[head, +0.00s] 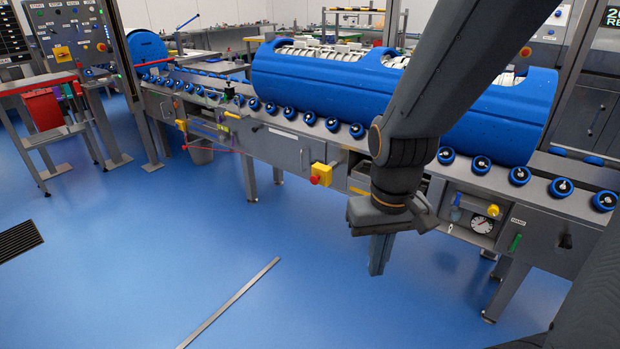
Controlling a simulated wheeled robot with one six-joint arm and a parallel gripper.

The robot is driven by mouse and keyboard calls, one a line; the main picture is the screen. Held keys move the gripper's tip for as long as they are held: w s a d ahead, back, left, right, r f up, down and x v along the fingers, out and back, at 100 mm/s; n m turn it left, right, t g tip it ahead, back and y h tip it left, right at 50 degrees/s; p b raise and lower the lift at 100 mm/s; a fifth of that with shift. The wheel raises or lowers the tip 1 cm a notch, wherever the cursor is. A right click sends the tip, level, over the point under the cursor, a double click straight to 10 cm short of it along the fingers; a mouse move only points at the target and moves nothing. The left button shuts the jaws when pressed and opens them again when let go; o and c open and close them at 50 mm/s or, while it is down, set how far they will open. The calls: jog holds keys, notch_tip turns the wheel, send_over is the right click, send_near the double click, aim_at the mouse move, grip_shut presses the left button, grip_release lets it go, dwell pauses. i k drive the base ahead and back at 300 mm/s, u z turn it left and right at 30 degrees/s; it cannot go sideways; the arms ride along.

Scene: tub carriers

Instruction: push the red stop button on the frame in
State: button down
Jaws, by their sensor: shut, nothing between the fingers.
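The red stop button (314,180) sits on a yellow box (322,172) fixed to the front side of the grey conveyor frame (275,150). Its face points out toward the open floor. My gripper (378,270) hangs pointing down in front of the frame, to the right of the button and apart from it. Its fingers are together with nothing between them. My arm crosses the right half of the view and hides part of the frame and the blue carrier behind it.
A large blue carrier (300,85) lies on the blue rollers. A control panel (68,40) and a red bin (43,108) stand at left. The blue floor before the frame is clear.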

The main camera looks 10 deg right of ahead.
aim_at(314, 180)
jog(key=i, duration=0.2)
jog(key=u, duration=1.35)
jog(key=i, duration=0.8)
jog(key=z, duration=2.2)
